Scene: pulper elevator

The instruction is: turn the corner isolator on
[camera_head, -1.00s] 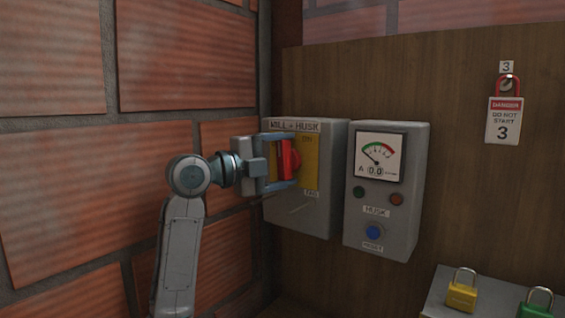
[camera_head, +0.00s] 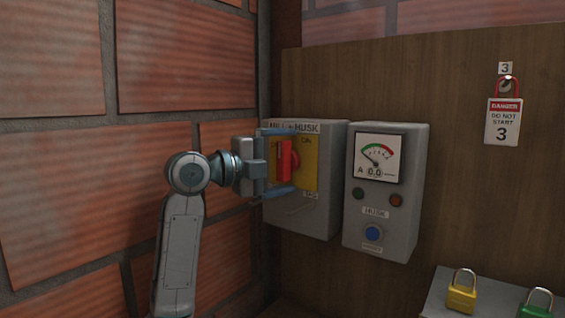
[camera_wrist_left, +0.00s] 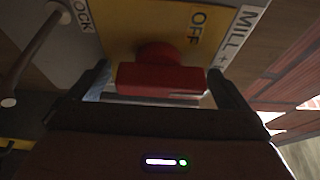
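The corner isolator is a grey box (camera_head: 333,170) labelled MILL + HUSK, with a yellow plate (camera_head: 308,172) and a red rotary handle (camera_head: 284,163). The handle stands upright in the head view. ON is printed at the plate's upper right; the OFF mark shows in the wrist view, where the red handle (camera_wrist_left: 160,79) lies crosswise. My left gripper (camera_head: 291,160) is open, one finger above and one below the handle. In the wrist view small gaps show between the handle's ends and the fingers. My right gripper is out of view.
A brick wall (camera_head: 60,190) stands close on the left. A grey HUSK meter box (camera_head: 385,220) hangs right of the isolator. A red padlock with a danger tag (camera_head: 502,122) hangs farther right. Yellow (camera_head: 461,296) and green (camera_head: 536,308) padlocks sit on a grey shelf at lower right.

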